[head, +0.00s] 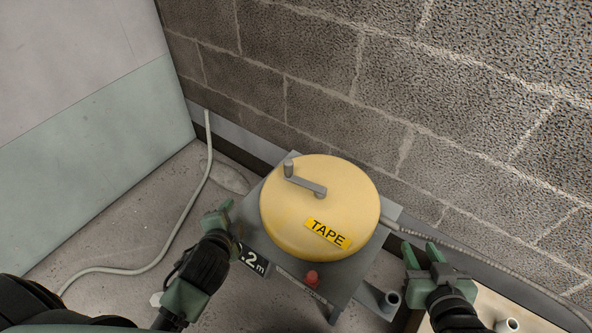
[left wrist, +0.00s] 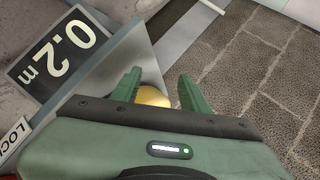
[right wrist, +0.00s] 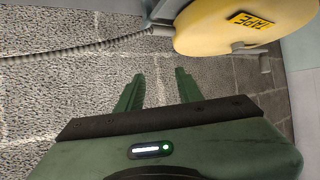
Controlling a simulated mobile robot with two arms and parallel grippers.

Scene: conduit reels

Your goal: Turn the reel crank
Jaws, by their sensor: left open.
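The reel (head: 285,225) is a round yellow drum labelled TAPE on a grey stand. Its grey crank (head: 305,184) lies across the top, with an upright handle at its upper-left end. My left gripper (head: 218,209) is open and empty, at the left of the stand, lower left of the crank and apart from it. In the left wrist view a bit of yellow drum (left wrist: 153,96) shows between the fingers. My right gripper (head: 419,249) is open and empty, right of the reel. The right wrist view shows the drum (right wrist: 235,28) and the crank (right wrist: 250,48) beyond it.
A block wall (head: 330,70) stands behind the reel and a pale green panel (head: 90,140) at the left. A red knob (head: 311,278) sits on the stand's front, beside a 0.2m sign (left wrist: 52,58). A pale cable (head: 205,165) runs along the floor. A corrugated conduit (head: 470,262) lies at the right.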

